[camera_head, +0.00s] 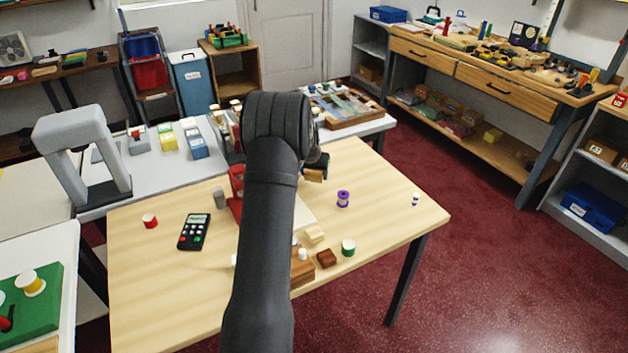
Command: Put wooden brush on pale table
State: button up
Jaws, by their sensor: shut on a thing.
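My gripper (317,167) is mostly hidden behind my dark arm, above the far part of the pale wood-topped table (385,215). It is shut on a small tan-brown wooden piece (314,176), which looks like the wooden brush. Only a little of it shows, so its full shape is hidden. It appears held above the table top, though its exact height is hard to tell.
A purple spool (343,199), a green-banded spool (348,248), a brown block (326,259), a black calculator-like device (194,232) and a red spool (150,221) stand on the table. Its right side is mostly clear. A whitish table (372,126) adjoins behind.

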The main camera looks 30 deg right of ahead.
aim_at(314, 178)
jog(key=shift+f, duration=1.5)
jog(key=o, duration=1)
jog(key=shift+f, duration=0.15)
jog(key=shift+c, duration=0.2)
jog(key=v, duration=1.2)
